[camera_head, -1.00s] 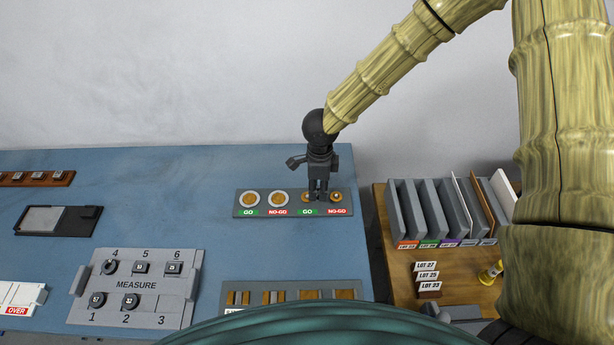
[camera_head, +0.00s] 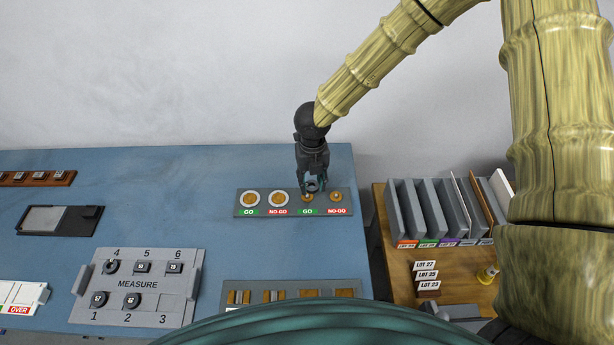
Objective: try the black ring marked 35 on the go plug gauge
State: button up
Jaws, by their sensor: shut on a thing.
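My gripper (camera_head: 312,183) is over the gauge board (camera_head: 240,209) and shut on a small dark ring (camera_head: 312,187). The ring's number cannot be read at this size. The ring appears tilted, with its hole partly facing the camera. Just below it is the brass go plug (camera_head: 307,198) of the right-hand pair, above a green GO label (camera_head: 307,211). The ring looks off the plug and just above or behind it, but the exact gap cannot be told. The right no-go plug (camera_head: 336,197) stands bare beside it.
The MEASURE tray (camera_head: 142,312) holds several dark parts; place 3 is empty. A slotted rack (camera_head: 290,284) lies at the front. Right of the blue table, a side table (camera_head: 398,270) carries upright grey dividers.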

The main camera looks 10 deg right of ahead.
jog(key=m, duration=0.5)
jog(key=shift+w+a+r, duration=0.25)
jog(key=m, duration=0.4)
jog(key=shift+w+a+r+m, duration=0.2)
jog(key=shift+a+m, duration=0.1)
jog(key=shift+m, duration=0.1)
jog(key=shift+p, duration=0.3)
jog(key=shift+f+b, duration=1.85)
jog(key=shift+f, duration=1)
jog(key=shift+f, duration=0.25)
jog(key=o, duration=1.1)
jog(key=c, duration=0.5)
